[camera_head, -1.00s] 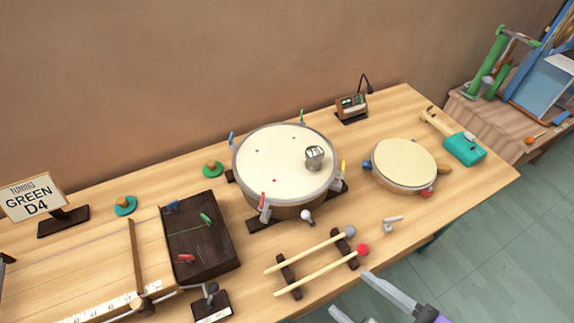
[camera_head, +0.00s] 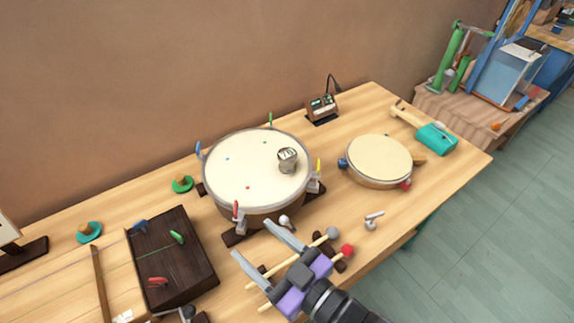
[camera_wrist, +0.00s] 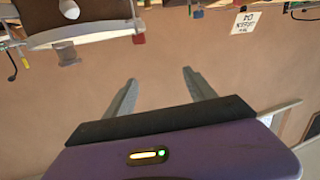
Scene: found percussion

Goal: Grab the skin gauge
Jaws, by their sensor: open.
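The skin gauge appears to be the small grey metal cylinder (camera_head: 287,159) with a pale dial. It stands on the cream skin of the large drum (camera_head: 235,175), right of the skin's middle. In the wrist view, which is upside down, it shows at the upper left (camera_wrist: 66,52) on the drum (camera_wrist: 95,22). My gripper (camera_head: 256,243) is open and empty, in front of the drum and above the mallets. Its two fingers are apart, pointing toward the drum and wall, clear of the gauge. My gripper also shows in the wrist view (camera_wrist: 156,92).
Coloured tuning pegs stick up around the drum rim, including a yellow one (camera_head: 319,167) near the gauge. A smaller drum (camera_head: 380,160) stands to the right, and a small meter box (camera_head: 322,106) behind. Two mallets (camera_head: 347,251) lie partly under my gripper. A dark wooden box (camera_head: 180,270) stands left.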

